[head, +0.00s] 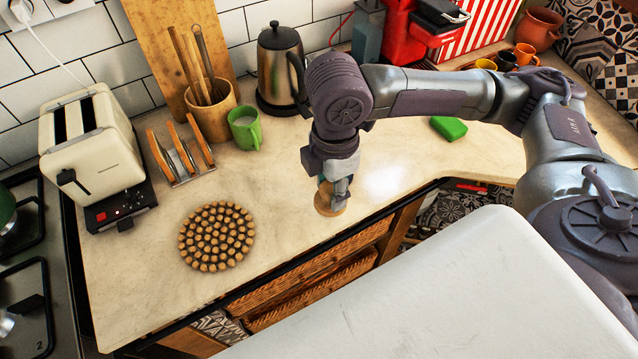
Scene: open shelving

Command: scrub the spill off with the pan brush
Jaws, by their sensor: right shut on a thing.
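My right gripper (338,190) points down over the front edge area of the pale worktop (270,180). It is shut on a round wooden-coloured thing, which looks like the pan brush (325,205). The brush is upright and its lower end is at or just above the worktop; I cannot tell if it touches. The fingers hide part of it. I cannot make out a clear spill; a bright glossy patch lies just right of the gripper and may be only reflected light. My left gripper is not in view.
A round cork trivet (216,237) lies left of the brush. A green mug (244,129), a kettle (281,75), a utensil pot (212,118), a toast rack (180,155) and a toaster (95,140) stand behind. A green sponge-like block (448,128) lies to the right.

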